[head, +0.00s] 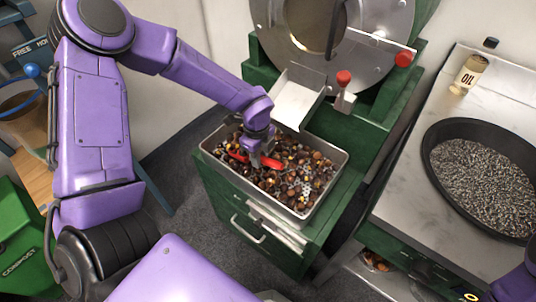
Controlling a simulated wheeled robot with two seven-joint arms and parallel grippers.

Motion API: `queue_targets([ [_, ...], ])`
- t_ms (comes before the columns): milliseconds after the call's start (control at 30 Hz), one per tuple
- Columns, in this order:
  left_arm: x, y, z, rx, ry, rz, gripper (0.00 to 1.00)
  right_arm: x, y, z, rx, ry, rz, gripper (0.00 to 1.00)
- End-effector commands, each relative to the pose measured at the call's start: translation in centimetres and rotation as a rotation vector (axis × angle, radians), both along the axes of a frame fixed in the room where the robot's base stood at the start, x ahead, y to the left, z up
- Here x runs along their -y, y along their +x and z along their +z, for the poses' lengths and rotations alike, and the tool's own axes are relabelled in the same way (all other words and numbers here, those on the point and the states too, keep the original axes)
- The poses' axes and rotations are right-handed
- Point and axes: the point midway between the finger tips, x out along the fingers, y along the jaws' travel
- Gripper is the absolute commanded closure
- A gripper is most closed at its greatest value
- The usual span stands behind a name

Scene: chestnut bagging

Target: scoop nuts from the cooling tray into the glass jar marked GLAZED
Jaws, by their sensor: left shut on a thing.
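The metal cooling tray (335,172) sits on a green cabinet and is full of mixed brown nuts (295,185) with small yellow and pale bits. My left gripper (256,161) reaches down into the left part of the tray. It is shut on a red-handled tool (273,162), likely a scoop, whose red parts show on both sides of the fingers. The tool's far end is hidden or hard to tell among the nuts. No jar marked GLAZED shows in this view. Part of my right arm shows at the lower right corner, without its gripper.
A green roaster with a round metal drum (305,22) and a pale chute (298,98) stands just behind the tray. A green compost bin (22,245) stands at left.

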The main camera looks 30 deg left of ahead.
Motion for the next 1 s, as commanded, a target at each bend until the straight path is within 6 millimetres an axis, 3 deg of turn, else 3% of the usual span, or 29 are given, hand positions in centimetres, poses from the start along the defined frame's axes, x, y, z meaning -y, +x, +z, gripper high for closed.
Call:
queue_targets([
  [33, 0.3, 0.1, -0.3, 0.012, 0.075, -0.018, 1.00, -0.1, 0.0, -1.5, 0.000, 0.001, 0.001, 0.00],
  [133, 0.3, 0.1, 0.0, 0.022, 0.200, -0.014, 1.00, 0.0, 0.0, -2.7, -0.001, 0.001, 0.001, 0.00],
  [200, 0.6, 0.1, 1.8, 0.021, 0.201, -0.007, 1.00, 0.0, 0.0, -1.3, -0.001, 0.000, 0.001, 0.00],
  [600, 2.5, -0.1, 5.8, 0.024, 0.258, -0.008, 1.00, 0.0, 0.0, 0.6, -0.001, 0.001, 0.001, 0.00],
  [1000, 2.9, -0.1, 6.6, 0.024, 0.272, -0.007, 1.00, 0.0, 0.0, 0.9, -0.001, 0.001, 0.001, 0.00],
])
